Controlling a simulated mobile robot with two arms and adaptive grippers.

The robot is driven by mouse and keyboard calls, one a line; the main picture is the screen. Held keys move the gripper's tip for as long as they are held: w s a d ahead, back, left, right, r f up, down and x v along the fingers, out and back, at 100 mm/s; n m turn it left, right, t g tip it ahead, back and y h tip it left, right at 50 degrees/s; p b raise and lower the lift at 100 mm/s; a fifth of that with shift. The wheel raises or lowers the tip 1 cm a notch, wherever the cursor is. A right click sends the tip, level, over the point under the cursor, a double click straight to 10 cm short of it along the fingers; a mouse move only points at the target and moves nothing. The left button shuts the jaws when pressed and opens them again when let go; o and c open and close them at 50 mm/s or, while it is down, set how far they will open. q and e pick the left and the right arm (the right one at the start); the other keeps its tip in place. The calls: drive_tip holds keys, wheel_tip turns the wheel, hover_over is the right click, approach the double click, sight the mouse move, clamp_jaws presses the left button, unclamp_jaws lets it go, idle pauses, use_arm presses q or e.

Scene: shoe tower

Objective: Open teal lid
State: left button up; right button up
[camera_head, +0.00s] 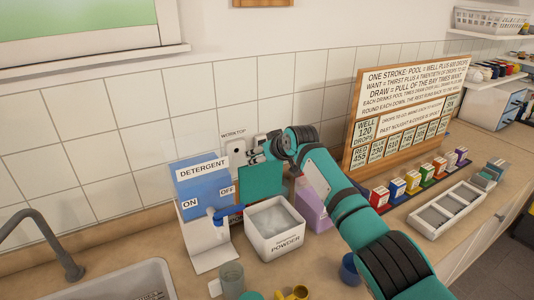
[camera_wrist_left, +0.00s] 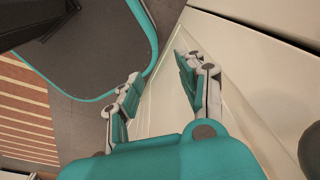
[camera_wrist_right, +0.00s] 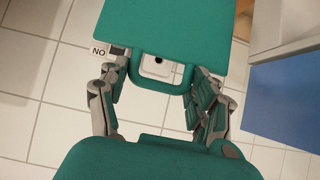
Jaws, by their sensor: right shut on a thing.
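The teal lid (camera_head: 260,182) stands raised, about upright, behind the white powder box (camera_head: 273,244). The box's mouth is uncovered and shows pale powder inside. My right gripper (camera_head: 262,151) is at the lid's top edge, near the tiled wall. In the right wrist view the teal lid (camera_wrist_right: 165,25) has a looped tab between the fingers, and the gripper (camera_wrist_right: 155,84) is shut on it. My left gripper (camera_wrist_left: 158,83) shows only in its own wrist view, with its fingers apart and nothing between them, low beside the pale cabinet front.
A blue detergent dispenser (camera_head: 202,182) with a lever stands left of the box. A purple container (camera_head: 313,208) is close on its right. Small colored boxes (camera_head: 397,188), a white tray (camera_head: 448,210) and a sign board (camera_head: 408,112) are farther right. A sink (camera_head: 125,282) is at front left.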

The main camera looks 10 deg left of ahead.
use_arm(q)
drive_tip(key=shift+w+a+r, duration=0.2)
drive_tip(key=shift+w, duration=0.1)
use_arm(e)
drive_tip(key=shift+w+a, duration=0.15)
drive_tip(key=shift+w, duration=0.15)
drive_tip(key=o, duration=1.5)
drive_tip(key=shift+c, duration=0.2)
use_arm(q)
drive_tip(key=shift+s, duration=0.1)
use_arm(e)
drive_tip(key=v, duration=1.2)
drive_tip(key=shift+w+r, duration=0.1)
